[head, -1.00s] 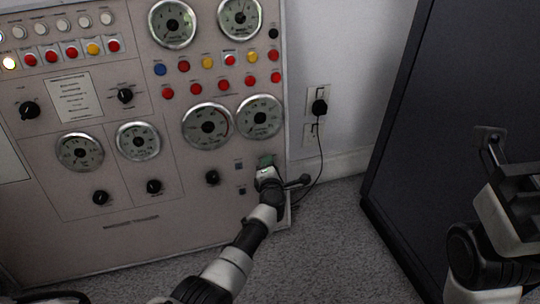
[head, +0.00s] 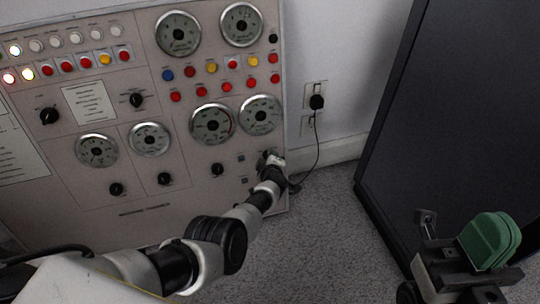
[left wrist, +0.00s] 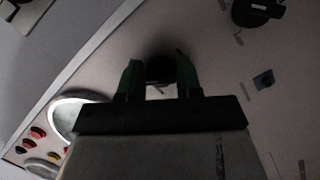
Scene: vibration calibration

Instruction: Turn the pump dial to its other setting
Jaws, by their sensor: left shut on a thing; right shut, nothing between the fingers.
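My left arm reaches from the bottom left to the lower right of the beige control panel (head: 60,220). My left gripper (head: 270,157) is at the panel face there. In the left wrist view its two green fingers are shut on a black dial (left wrist: 160,68), one on each side. The dial is mostly dark and partly covered, so its pointer cannot be read. In the head view the gripper hides this dial. My right gripper (head: 491,240) is shut and empty at the bottom right, its green fingers together, well away from the panel.
Other black dials (head: 218,169) sit to the left of the held one, with round gauges (head: 260,115) and coloured buttons above. A wall outlet (head: 315,95) with a plug and cord is beside the panel. A dark cabinet (head: 455,110) stands right; carpet lies between.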

